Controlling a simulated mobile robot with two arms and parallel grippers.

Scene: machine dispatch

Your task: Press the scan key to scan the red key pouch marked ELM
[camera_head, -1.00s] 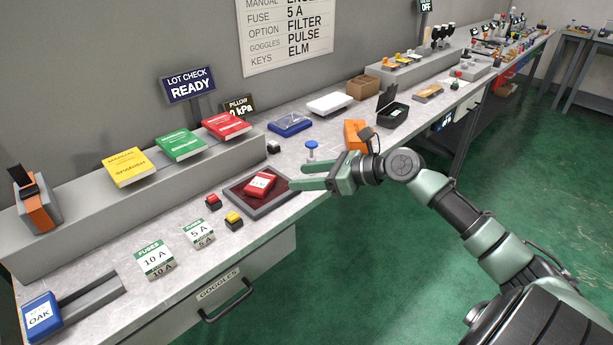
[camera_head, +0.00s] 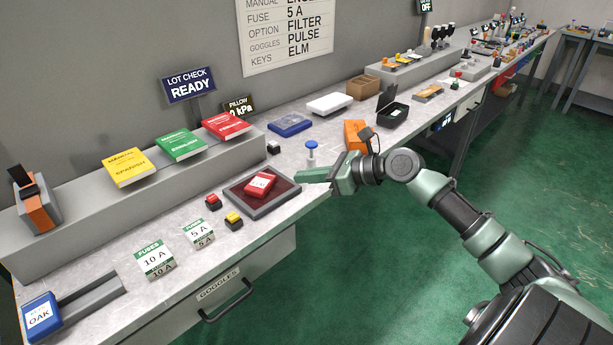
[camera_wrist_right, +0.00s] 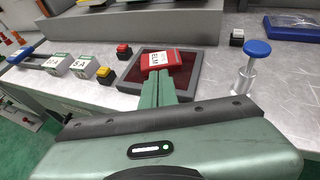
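The red key pouch (camera_head: 260,185) lies on a dark red pad with a grey frame (camera_head: 276,203); it also shows in the right wrist view (camera_wrist_right: 148,71). Three small keys stand around the pad: a red one (camera_head: 213,202), a yellow one (camera_head: 234,220) and a white one (camera_head: 274,147). I cannot read which is the scan key. My right gripper (camera_head: 299,176) is shut and empty, its fingertips near the pad's right side; in the right wrist view the fingers (camera_wrist_right: 157,76) are together, pointing toward the pouch. My left gripper is out of view.
A blue-topped plunger (camera_head: 311,152) stands just behind my right gripper. Manuals (camera_head: 180,145) lie on the raised ledge. A sign reads LOT CHECK READY (camera_head: 189,85).

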